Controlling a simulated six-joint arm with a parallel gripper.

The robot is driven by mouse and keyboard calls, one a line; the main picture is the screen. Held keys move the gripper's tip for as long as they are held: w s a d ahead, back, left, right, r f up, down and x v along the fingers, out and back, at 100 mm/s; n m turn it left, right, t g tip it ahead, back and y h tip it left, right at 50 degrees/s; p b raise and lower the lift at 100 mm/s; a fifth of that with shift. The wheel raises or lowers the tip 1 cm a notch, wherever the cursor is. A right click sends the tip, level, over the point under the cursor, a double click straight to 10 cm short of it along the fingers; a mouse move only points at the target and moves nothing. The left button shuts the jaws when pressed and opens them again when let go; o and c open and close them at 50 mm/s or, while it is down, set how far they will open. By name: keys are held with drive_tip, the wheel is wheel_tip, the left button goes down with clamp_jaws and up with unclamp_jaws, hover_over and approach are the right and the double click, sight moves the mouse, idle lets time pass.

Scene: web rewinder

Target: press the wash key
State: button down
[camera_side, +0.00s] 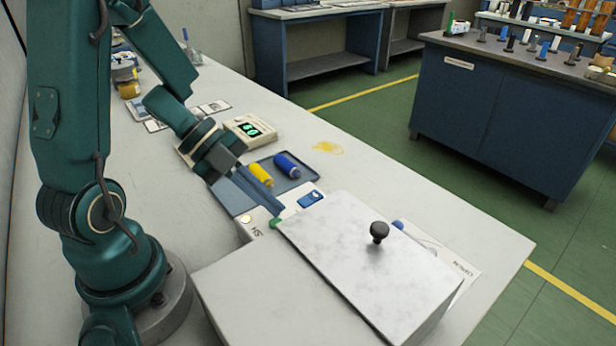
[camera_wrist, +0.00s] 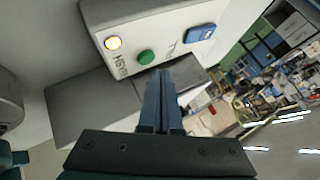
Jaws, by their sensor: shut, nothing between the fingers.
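The control panel (camera_side: 262,218) carries a round lit yellow button or lamp (camera_wrist: 113,43), a round green key (camera_wrist: 146,57) and a blue rectangular key (camera_wrist: 201,32). Lettering that appears to read WASH (camera_wrist: 121,66) lies beside the yellow and green ones; I cannot tell which it labels. In the side view the green key (camera_side: 276,223) is at the fingertips' end, the yellow one (camera_side: 246,218) to the left and the blue one (camera_side: 311,198) to the right. My gripper (camera_side: 276,211) is shut and empty, its tips close to the green key; contact cannot be told.
Behind my fingers is a tray (camera_side: 304,177) with a yellow bottle (camera_side: 261,176) and a blue bottle (camera_side: 287,165). A meter with a green display (camera_side: 250,129) stands farther back.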

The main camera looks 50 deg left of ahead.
sight(271, 221)
drive_tip(key=shift+r, duration=2.45)
drive_tip(key=shift+d, duration=0.15)
